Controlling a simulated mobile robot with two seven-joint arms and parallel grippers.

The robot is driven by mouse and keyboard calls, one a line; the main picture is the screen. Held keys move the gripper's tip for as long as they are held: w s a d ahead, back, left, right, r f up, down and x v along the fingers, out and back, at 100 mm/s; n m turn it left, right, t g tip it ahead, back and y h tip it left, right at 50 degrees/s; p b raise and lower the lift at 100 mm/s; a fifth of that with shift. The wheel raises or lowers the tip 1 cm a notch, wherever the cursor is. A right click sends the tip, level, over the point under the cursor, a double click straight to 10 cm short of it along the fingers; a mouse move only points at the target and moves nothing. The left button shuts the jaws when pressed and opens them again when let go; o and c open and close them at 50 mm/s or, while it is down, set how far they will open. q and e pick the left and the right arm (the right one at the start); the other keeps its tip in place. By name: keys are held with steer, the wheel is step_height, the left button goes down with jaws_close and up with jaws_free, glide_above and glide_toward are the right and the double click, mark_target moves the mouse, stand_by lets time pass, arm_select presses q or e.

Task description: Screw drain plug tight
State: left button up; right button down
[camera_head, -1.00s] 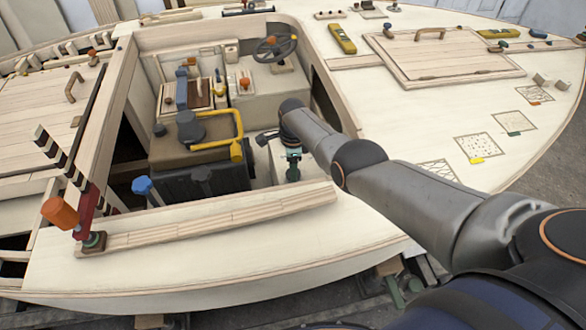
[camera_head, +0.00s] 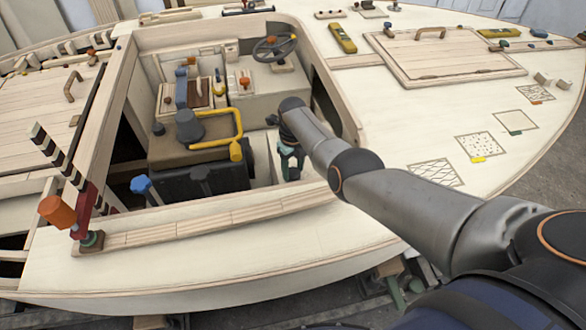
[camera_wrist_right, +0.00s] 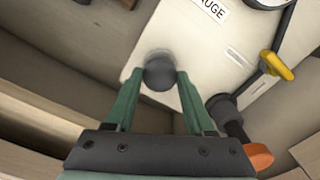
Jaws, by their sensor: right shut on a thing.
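My right gripper (camera_head: 289,168) reaches down into the open cockpit, right of the engine box, with its green fingers pointing downward. In the right wrist view its two green fingers (camera_wrist_right: 161,76) are closed on a dark grey, rounded thing, which looks like the drain plug (camera_wrist_right: 161,73). The plug stands in front of a pale panel, and its lower end and seat are hidden from this angle. In the head view the plug is hidden by my gripper and arm. My left gripper is in neither view.
A yellow rail (camera_head: 238,124) and the engine box (camera_head: 199,180) stand close left of my right gripper. In the wrist view a black fitting with an orange handle (camera_wrist_right: 258,155) and a yellow lever (camera_wrist_right: 277,64) are near the right finger. The cockpit's wooden front edge (camera_head: 210,221) lies before it.

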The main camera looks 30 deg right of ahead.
steer(key=shift+w+r+m+b, duration=0.1)
steer(key=shift+w+m+b, duration=0.2)
steer(key=shift+m, duration=0.3)
steer(key=m+b, duration=0.2)
steer(key=b, duration=0.1)
steer(key=shift+f, duration=0.2)
steer(key=m+b, duration=0.1)
steer(key=b, duration=0.2)
steer(key=shift+s, duration=0.1)
steer(key=m+b, duration=0.1)
steer(key=b, duration=0.2)
steer(key=shift+m+b, duration=0.3)
steer(key=shift+b, duration=0.05)
steer(key=shift+d+r+m+b, duration=0.1)
steer(key=shift+r+m+b, duration=0.15)
steer(key=shift+b, duration=0.75)
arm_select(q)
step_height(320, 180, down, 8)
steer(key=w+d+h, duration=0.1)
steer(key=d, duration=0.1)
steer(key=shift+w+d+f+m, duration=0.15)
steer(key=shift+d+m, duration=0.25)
arm_select(e)
steer(key=shift+r, duration=0.1)
